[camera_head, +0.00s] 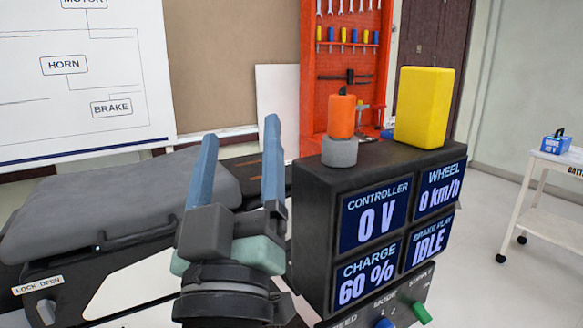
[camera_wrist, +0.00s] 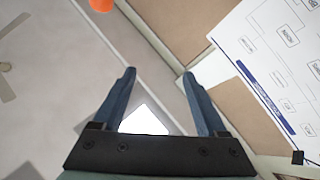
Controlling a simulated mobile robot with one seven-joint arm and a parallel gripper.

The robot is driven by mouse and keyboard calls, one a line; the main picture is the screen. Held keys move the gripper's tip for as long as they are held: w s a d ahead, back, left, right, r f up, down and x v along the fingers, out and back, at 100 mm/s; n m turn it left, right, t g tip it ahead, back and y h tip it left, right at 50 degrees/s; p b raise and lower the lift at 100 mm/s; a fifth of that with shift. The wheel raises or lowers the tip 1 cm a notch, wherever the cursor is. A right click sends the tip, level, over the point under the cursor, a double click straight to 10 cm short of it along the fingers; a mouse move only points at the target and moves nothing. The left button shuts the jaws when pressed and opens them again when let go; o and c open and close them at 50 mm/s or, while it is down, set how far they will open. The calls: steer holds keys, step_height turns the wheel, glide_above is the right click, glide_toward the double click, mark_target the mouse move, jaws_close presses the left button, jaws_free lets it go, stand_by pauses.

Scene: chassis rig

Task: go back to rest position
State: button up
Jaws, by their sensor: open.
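My gripper (camera_head: 241,142) points upward in the head view, with its two blue fingers spread apart and nothing between them. It stands in front of the gap between the grey padded seat (camera_head: 120,195) and the black display unit (camera_head: 315,235). In the wrist view my gripper (camera_wrist: 157,75) is also open and empty, with wall and floor behind it. No finger is seen touching anything.
On the display unit stand an orange cylinder (camera_head: 341,117) on a grey base (camera_head: 339,152) and a yellow block (camera_head: 423,107). A red tool board (camera_head: 346,60) is behind. A white cart (camera_head: 555,165) with a blue battery (camera_head: 556,142) stands right. Floor between is clear.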

steer(key=s+d+r+m+t+p, duration=0.1)
steer(key=s+d+r+m, duration=0.2)
steer(key=s+r, duration=0.3)
steer(key=s+d+r+m+t+p, duration=0.1)
steer(key=s+d+r+m+t, duration=0.2)
steer(key=r, duration=0.5)
step_height(320, 180, up, 20)
steer(key=n+g+p, duration=0.1)
steer(key=p, duration=2)
steer(key=shift+a+r+h, duration=0.25)
steer(key=shift+a+h, duration=0.1)
steer(key=shift+h, duration=0.05)
